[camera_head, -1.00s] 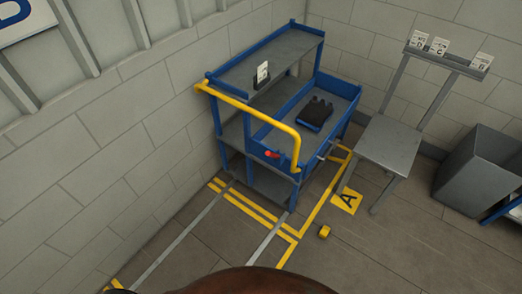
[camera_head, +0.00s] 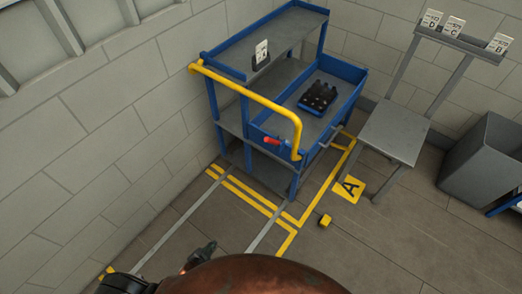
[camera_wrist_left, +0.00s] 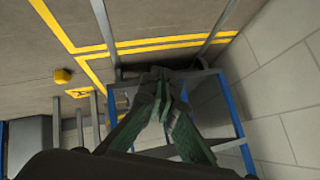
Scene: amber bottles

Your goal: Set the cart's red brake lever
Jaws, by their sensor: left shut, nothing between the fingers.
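The blue and grey cart (camera_head: 222,128) stands against the wall in the corner, with a yellow push handle (camera_head: 255,98) on its near side. The red brake lever (camera_head: 271,141) sits below the handle on the near end of the cart. My left gripper (camera_head: 208,252) is low at the bottom of the head view, shut and empty, well apart from the lever. In the left wrist view, its fingers (camera_wrist_left: 162,85) come together in front of the cart's blue frame (camera_wrist_left: 225,108); the lever cannot be made out there. My right gripper is not in view.
A black bottle carrier (camera_head: 318,96) lies in the cart's tray. A grey stand with lettered cards (camera_head: 397,132) and a grey bin (camera_head: 482,160) are at the right. A small yellow block (camera_head: 325,221) lies on the floor near the yellow marking lines.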

